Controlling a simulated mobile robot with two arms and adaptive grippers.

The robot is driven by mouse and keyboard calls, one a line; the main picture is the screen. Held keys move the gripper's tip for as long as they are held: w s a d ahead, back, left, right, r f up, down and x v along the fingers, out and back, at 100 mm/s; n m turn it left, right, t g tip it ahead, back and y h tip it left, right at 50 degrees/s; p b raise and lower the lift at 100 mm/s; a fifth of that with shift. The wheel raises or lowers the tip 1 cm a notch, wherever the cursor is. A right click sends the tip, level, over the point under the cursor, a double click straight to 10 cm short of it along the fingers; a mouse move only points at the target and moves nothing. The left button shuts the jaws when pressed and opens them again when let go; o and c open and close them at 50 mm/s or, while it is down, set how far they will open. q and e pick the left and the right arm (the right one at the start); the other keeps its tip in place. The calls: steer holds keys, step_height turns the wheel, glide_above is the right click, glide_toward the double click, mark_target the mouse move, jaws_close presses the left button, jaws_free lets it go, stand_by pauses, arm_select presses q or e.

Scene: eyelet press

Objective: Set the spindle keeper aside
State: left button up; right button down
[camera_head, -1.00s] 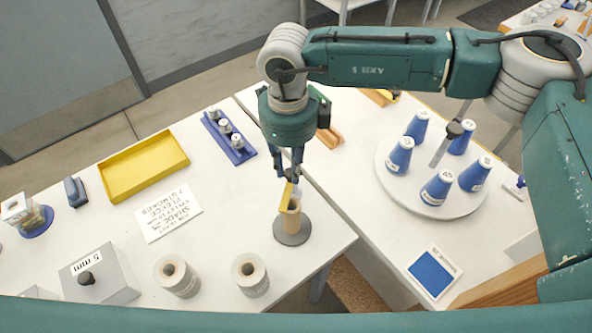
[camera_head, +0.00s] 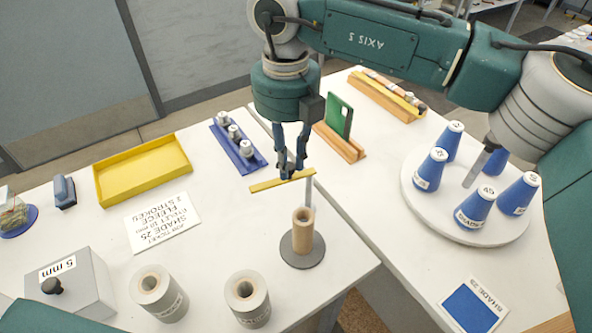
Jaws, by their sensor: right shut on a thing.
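The spindle keeper, a thin yellow bar (camera_head: 268,185), is held between the fingertips of my right gripper (camera_head: 291,174), which is shut on it. The bar lies roughly level. Its right end shows at the top of the metal spindle rod (camera_head: 309,193); I cannot tell whether they touch. The rod rises from a tan wooden core (camera_head: 303,233) that stands upright on a round dark grey base (camera_head: 303,252). My left gripper is not in view.
A yellow tray (camera_head: 140,191), a blue rack (camera_head: 224,163) with several small pieces and a white printed card (camera_head: 163,219) lie left. Two grey-white spools (camera_head: 158,310) and a grey box (camera_head: 95,280) stand in front. A turntable (camera_head: 415,202) with several blue cones is right.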

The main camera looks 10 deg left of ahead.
steer(key=shift+w+a+r+m+b, duration=0.15)
steer(key=shift+w+m+b, duration=0.15)
steer(key=shift+m, duration=0.3)
steer(key=shift+w+a+r+m+b, duration=0.1)
steer(key=shift+w+m+b, duration=0.2)
steer(key=shift+m, duration=0.3)
steer(key=c, duration=1.5)
jaws_free()
steer(key=shift+c, duration=0.2)
steer(key=shift+f, duration=0.1)
step_height(320, 180, up, 12)
steer(key=shift+s, duration=0.1)
